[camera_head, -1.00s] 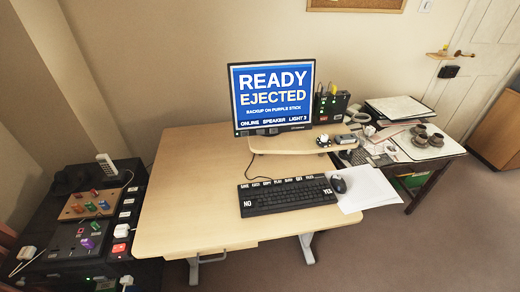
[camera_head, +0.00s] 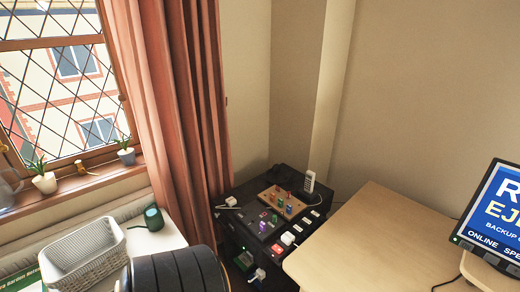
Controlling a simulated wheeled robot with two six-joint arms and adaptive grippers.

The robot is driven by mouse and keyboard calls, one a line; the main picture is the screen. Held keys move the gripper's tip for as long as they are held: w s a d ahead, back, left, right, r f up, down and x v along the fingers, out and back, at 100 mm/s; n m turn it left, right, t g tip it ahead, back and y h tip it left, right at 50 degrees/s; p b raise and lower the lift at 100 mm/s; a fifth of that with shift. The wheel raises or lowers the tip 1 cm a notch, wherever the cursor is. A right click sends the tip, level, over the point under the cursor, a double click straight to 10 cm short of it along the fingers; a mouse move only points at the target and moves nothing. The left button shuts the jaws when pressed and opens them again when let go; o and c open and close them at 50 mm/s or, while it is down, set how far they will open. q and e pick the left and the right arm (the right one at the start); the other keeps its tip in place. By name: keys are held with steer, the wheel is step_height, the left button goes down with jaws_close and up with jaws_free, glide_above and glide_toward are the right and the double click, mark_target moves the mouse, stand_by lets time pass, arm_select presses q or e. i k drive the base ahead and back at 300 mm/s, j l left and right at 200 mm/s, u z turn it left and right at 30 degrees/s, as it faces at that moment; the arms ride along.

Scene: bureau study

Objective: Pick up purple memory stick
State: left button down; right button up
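Neither of my grippers is in view.
The wooden desk (camera_head: 375,240) adjoins the cabinet on the right, with the monitor (camera_head: 497,212) at the edge. A white phone (camera_head: 309,182) and a red switch (camera_head: 288,238) are on the cabinet. A white basket (camera_head: 84,255) and green speaker (camera_head: 154,217) stand left, near the curtain (camera_head: 180,100).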

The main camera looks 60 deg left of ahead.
mark_target(262, 226)
steer(key=u, duration=1.9)
